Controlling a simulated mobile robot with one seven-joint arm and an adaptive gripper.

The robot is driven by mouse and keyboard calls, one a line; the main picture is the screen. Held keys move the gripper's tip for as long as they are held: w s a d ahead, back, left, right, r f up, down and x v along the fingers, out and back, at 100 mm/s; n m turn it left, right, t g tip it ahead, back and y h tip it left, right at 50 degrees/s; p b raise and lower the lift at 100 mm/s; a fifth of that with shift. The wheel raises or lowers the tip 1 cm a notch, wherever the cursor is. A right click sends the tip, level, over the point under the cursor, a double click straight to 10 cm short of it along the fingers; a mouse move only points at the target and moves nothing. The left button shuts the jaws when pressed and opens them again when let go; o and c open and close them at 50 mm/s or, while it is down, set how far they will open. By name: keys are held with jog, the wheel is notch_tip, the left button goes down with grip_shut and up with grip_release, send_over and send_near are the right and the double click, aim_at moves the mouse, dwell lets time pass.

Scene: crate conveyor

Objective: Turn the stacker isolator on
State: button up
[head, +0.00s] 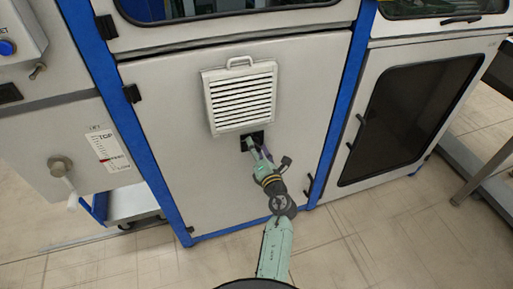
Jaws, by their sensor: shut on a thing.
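The stacker isolator (263,132) appears as a small dark square on the grey cabinet door, just below a louvred vent. My gripper (250,145) reaches up to it from below, with its pale green fingertips in front of the dark square. The fingers are shut on the isolator's handle, which they largely hide. The handle is too small and covered to tell its angle.
The vent cover (240,97) with a top handle juts out just above my gripper. Blue frame posts (343,95) flank the grey door (165,110). At left is a panel with a lever (62,170) and a marked scale (107,150). Tiled floor lies below.

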jog(key=m, duration=0.7)
jog(key=shift+f, duration=0.15)
dwell(0.4)
jog(key=o, duration=1.2)
jog(key=shift+c, duration=0.2)
jog(key=v, duration=0.7)
jog(key=shift+s, duration=0.2)
